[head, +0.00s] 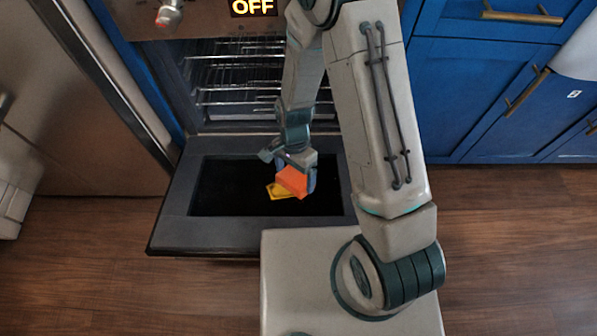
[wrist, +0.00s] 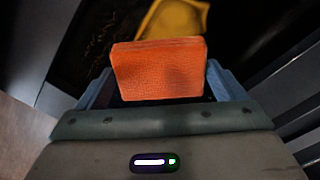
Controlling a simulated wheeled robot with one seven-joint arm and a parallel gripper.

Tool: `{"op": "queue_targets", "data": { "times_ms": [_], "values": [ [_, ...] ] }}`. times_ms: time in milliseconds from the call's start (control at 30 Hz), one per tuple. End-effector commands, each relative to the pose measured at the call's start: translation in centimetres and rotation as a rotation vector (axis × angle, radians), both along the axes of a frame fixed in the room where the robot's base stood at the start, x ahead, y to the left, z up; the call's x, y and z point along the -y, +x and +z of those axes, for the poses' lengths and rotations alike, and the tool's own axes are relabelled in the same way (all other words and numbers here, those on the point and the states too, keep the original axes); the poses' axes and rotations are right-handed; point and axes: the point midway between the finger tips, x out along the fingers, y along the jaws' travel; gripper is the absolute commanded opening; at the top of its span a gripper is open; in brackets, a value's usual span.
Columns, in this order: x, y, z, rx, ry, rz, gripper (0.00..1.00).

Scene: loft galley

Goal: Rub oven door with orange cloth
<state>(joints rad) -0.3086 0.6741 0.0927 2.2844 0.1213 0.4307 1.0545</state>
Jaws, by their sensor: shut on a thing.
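The oven door (head: 207,230) is folded down open, its dark inner glass facing up. My gripper (head: 297,180) is over the door, right of its middle, and is shut on the orange cloth (head: 291,181). The cloth looks like a folded orange block between the two fingers in the wrist view (wrist: 158,70). I cannot tell whether the cloth touches the glass.
The oven cavity with wire racks (head: 237,97) is open behind the door. A display reading OFF (head: 253,7) is above it. Blue cabinets (head: 480,90) with brass handles stand at right, a grey appliance (head: 85,110) at left. Wooden floor (head: 90,260) is clear at the front left.

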Motion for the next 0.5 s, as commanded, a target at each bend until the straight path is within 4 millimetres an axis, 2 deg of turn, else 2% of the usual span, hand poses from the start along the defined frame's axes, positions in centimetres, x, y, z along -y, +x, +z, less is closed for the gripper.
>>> {"op": "queue_targets", "data": {
  "times_ms": [500],
  "values": [
    [-3.8,0.0,-0.3,-0.001,0.000,0.001,0.72]
  ]
}}
